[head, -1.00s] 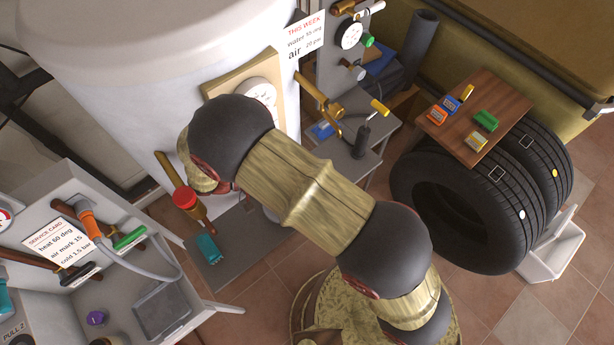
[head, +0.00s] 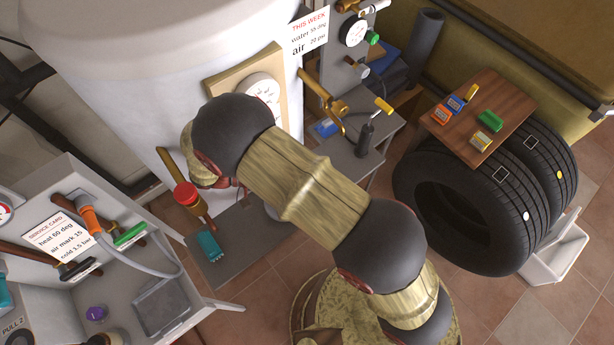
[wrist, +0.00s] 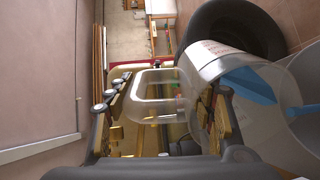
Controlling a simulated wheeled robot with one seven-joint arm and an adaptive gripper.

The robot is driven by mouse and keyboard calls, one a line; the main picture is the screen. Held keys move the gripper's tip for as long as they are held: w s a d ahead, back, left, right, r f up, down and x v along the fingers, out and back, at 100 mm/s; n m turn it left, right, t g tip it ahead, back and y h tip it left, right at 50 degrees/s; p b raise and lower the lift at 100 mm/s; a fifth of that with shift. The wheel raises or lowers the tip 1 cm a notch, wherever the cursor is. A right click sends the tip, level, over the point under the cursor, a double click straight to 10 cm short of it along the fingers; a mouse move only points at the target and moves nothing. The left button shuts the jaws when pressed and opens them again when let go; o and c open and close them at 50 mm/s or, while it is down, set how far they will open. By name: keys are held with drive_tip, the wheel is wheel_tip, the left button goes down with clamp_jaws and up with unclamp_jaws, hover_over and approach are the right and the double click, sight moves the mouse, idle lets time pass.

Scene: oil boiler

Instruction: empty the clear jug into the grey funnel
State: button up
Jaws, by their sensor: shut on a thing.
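The clear jug (wrist: 235,75) shows in the wrist view, on its side in the picture, with a printed label and blue inside it. My gripper (wrist: 160,110) has its fingers on either side of the jug's clear handle (wrist: 155,82) and is shut on it. In the head view my own arm crosses the middle of the picture and hides the gripper and the jug. I cannot make out the grey funnel for certain; a pale grey curved shape at the right edge of the wrist view may be part of it.
A white tank with a gauge (head: 265,92) stands behind my arm. A red-capped valve (head: 186,193) sits at its lower left. Black tyres (head: 455,215) carrying a wooden board (head: 462,142) stand at right. A grey bench with a tray (head: 160,305) is at lower left. Tiled floor shows between.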

drive_tip(key=shift+a, duration=0.15)
idle(0.5)
drive_tip(key=shift+a+h+b, duration=0.2)
drive_tip(key=shift+h+b, duration=0.1)
drive_tip(key=shift+h, duration=0.1)
idle(0.9)
